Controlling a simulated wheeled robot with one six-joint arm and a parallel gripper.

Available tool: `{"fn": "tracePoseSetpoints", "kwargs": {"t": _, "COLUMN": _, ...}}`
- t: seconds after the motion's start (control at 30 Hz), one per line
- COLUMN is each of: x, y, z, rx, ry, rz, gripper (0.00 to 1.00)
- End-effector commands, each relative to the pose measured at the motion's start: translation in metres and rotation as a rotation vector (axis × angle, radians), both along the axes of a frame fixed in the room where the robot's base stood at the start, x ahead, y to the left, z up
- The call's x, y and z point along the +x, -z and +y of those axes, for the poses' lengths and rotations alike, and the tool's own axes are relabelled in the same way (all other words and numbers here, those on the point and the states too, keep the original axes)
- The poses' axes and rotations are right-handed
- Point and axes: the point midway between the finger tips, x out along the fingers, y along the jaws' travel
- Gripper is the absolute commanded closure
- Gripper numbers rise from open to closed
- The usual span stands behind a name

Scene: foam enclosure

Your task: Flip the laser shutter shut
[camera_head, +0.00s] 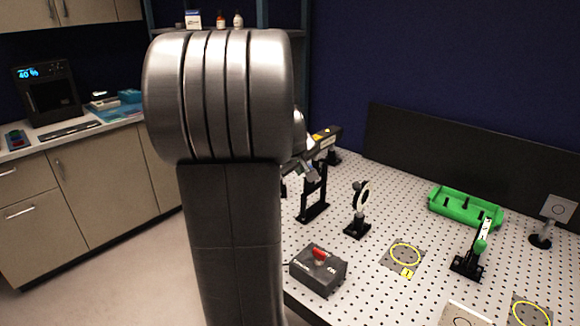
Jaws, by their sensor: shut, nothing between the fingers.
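A black stand with an upright silver lever and a green knob (474,252) is on the perforated table at right; it may be the shutter, but I cannot tell for sure. A black laser-like housing (327,141) with a yellow label is on a black post behind my arm. A black ring mount (360,206) stands to its right. My gripper (308,174) is mostly hidden behind my large grey arm; a light grey part of it shows near the housing, shut and empty. I cannot tell whether it touches the housing.
A dark box with a red switch (319,269) sits at the table's front left. A green tray (465,208) and a post-mounted square plate (558,209) are at back right. Yellow rings (405,255) mark the table. A black panel (470,150) lines the back.

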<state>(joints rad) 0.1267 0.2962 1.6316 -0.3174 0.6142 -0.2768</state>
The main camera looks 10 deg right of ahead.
Motion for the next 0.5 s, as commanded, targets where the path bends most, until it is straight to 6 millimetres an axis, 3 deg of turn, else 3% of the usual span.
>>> {"fn": "tracePoseSetpoints", "kwargs": {"t": 0.5, "x": 0.0056, "y": -0.0005, "z": -0.0087, "rx": 0.001, "ry": 0.001, "rz": 0.001, "gripper": 1.0}}
